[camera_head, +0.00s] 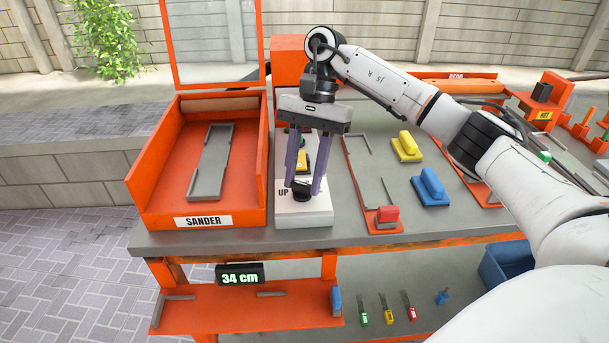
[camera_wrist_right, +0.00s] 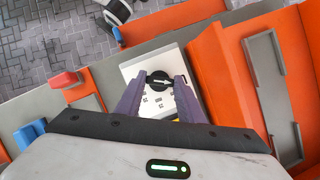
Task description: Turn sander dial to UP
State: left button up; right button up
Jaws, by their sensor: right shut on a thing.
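The sander (camera_head: 203,222) is an orange open box with a grey tray in it, at the left of the table. Beside it is a pale control panel (camera_head: 305,215) with the printed word UP left of a black dial (camera_head: 301,190). My right gripper (camera_head: 303,188) points down at the dial, its two purple fingers on either side of it. In the right wrist view the fingertips are shut on the black dial (camera_wrist_right: 160,83), which has a light pointer mark. The gripper partly hides the panel and a yellow part behind. My left gripper is not in view.
Yellow (camera_head: 407,146), blue (camera_head: 430,188) and red (camera_head: 387,214) handled blocks stand right of the panel. A sign (camera_head: 240,274) reading 34 cm hangs below the table's front edge. A blue bin (camera_head: 506,264) and several small tools are lower right.

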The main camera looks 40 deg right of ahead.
jog(key=shift+n, duration=0.8)
jog(key=shift+w+g+h, duration=0.1)
jog(key=shift+g+h, duration=0.2)
jog(key=o, duration=1.1)
jog(key=shift+c, duration=0.2)
jog(key=shift+r, duration=0.15)
